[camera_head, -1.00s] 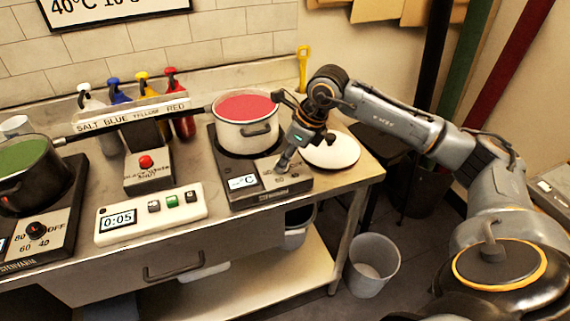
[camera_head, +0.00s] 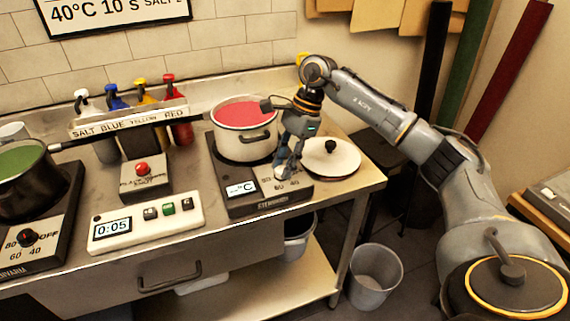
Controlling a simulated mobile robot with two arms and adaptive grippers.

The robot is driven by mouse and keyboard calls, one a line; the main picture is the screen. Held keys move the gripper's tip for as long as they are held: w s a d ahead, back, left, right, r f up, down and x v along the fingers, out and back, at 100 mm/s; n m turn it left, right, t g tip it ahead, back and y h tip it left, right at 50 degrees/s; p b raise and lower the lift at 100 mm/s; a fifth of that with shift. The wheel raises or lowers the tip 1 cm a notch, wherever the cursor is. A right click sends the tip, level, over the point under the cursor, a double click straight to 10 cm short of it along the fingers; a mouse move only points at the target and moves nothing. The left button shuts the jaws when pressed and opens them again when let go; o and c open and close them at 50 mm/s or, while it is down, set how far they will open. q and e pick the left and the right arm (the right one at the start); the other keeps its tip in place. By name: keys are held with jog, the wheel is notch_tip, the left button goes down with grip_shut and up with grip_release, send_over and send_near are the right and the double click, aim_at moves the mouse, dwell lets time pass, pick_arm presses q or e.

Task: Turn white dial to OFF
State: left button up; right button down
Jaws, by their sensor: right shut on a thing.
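The hot plate (camera_head: 245,208) at the right end of the steel table carries a white pot (camera_head: 231,144) of red liquid. The white dial (camera_head: 280,174) is on its front panel, mostly covered by my right gripper (camera_head: 284,169). My right gripper points down and is shut on the dial. Some numbers show beside and below the dial, but its pointer is hidden and I cannot tell its setting. My left gripper is not in view.
A white lid (camera_head: 333,160) with a black knob lies right of the hot plate, close to my gripper. A timer box (camera_head: 146,221), a red-button box (camera_head: 145,178) and another hot plate (camera_head: 32,243) with a dark pot stand to the left.

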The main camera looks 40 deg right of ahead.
jog(key=n, duration=0.2)
jog(key=n+g, duration=0.1)
jog(key=n, duration=0.1)
jog(key=n+g+b, duration=0.1)
jog(key=n, duration=0.1)
jog(key=shift+w+h, duration=0.25)
jog(key=shift+h, duration=0.15)
jog(key=shift+n, duration=0.4)
jog(key=c, duration=1)
grip_release()
jog(key=shift+c, duration=0.2)
jog(key=shift+r, duration=0.1)
jog(key=v, duration=1.2)
jog(key=shift+w, duration=0.2)
